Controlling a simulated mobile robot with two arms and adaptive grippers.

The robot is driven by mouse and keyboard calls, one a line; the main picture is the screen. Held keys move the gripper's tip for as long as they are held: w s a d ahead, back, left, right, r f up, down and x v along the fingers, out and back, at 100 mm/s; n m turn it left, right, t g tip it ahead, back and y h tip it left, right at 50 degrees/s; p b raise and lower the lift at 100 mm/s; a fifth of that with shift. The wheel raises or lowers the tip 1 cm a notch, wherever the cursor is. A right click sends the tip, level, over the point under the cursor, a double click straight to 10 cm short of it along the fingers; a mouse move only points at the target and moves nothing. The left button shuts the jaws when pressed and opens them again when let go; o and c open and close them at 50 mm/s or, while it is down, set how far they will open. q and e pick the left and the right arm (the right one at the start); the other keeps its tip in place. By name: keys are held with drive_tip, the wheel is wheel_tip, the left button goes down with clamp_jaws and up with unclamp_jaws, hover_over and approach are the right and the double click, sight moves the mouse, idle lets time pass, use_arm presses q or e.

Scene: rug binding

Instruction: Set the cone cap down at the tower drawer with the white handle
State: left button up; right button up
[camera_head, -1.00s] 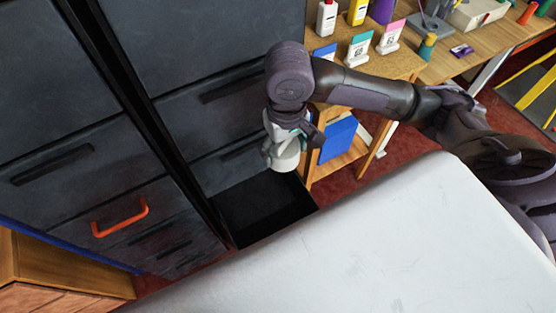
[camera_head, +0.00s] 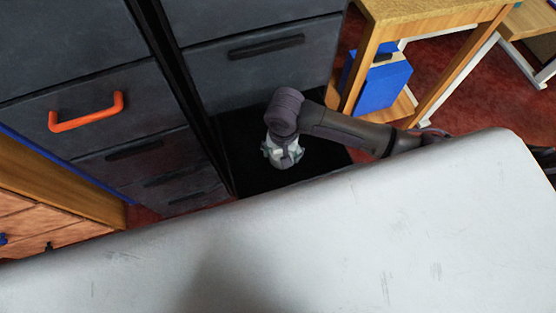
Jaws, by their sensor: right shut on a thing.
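My right gripper (camera_head: 283,155) points down over the open black drawer (camera_head: 245,180) at the foot of the right-hand dark tower. It is shut on a pale, whitish thing, likely the cone cap; the fingers hide most of it and its shape is unclear. I cannot tell whether it touches the drawer's bottom. The drawer's front is hidden behind a broad pale surface in the foreground, so no white handle shows. My left gripper is not in view.
The left-hand dark tower has a drawer with an orange handle (camera_head: 87,112). A closed drawer with a dark handle (camera_head: 266,46) is above the open one. A wooden stand (camera_head: 432,12) holding a blue box (camera_head: 382,84) is at the right. A wooden cabinet (camera_head: 75,185) is lower left.

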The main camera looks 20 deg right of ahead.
wheel_tip(320, 180, down, 9)
drive_tip(key=shift+r+b, duration=0.1)
drive_tip(key=shift+b, duration=0.65)
drive_tip(key=o, duration=1.1)
drive_tip(key=shift+f, duration=0.2)
drive_tip(key=shift+c, duration=0.2)
wheel_tip(320, 180, up, 12)
drive_tip(key=shift+d+r+p, duration=0.15)
drive_tip(key=shift+r+p, duration=0.05)
drive_tip(key=shift+p, duration=1)
